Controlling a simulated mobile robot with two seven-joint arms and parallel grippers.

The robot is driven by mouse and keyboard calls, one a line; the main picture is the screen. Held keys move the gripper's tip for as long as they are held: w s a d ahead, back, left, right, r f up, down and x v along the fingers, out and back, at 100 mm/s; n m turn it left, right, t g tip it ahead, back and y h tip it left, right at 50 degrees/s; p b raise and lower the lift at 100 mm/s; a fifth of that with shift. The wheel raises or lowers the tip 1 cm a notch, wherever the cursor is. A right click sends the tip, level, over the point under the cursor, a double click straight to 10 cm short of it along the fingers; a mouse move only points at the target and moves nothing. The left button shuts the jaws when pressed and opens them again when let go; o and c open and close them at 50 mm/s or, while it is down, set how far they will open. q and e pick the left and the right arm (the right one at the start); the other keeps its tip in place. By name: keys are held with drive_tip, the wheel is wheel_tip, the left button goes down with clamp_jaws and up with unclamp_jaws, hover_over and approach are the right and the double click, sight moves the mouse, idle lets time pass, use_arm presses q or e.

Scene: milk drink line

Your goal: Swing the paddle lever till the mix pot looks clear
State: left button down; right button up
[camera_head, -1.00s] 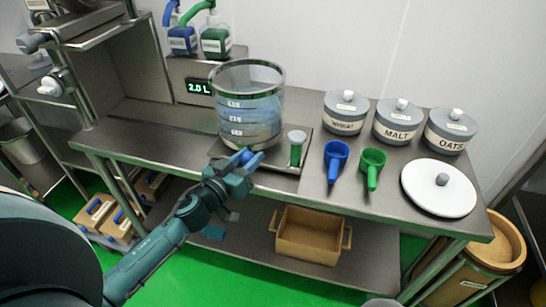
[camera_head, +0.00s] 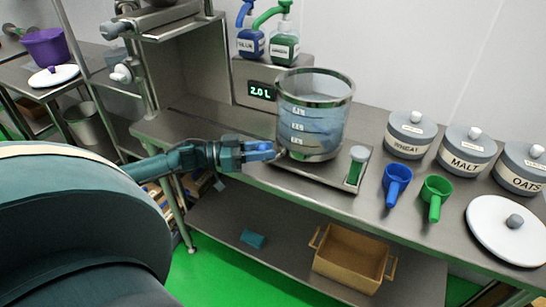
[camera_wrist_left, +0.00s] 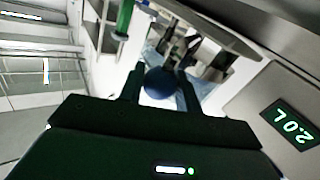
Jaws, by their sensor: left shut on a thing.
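The mix pot (camera_head: 313,122) is a clear, steel-rimmed vessel with printed level marks. It holds bluish liquid that looks cloudy and streaked in the head view. The paddle lever's blue knob (camera_head: 258,147) is at the pot's lower left, low beside its base. My left gripper (camera_head: 262,151) is shut on this knob. In the left wrist view the round blue knob (camera_wrist_left: 160,83) sits between the two dark fingers. The lever's link to the pot is mostly hidden by the gripper. My right gripper is out of view.
A display (camera_head: 262,91) behind the pot reads 2.0 L. Blue and green pump bottles (camera_head: 284,49) stand above it. Blue (camera_head: 396,178) and green scoops (camera_head: 436,192) and lidded jars (camera_head: 467,150) are further right.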

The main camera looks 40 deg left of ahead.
use_arm(q)
drive_tip(key=shift+w+a, duration=0.35)
drive_tip(key=shift+a, duration=0.35)
drive_tip(key=c, duration=1)
unclamp_jaws()
drive_tip(key=shift+f, duration=0.1)
drive_tip(key=v, duration=1.3)
drive_tip(key=shift+a, duration=0.1)
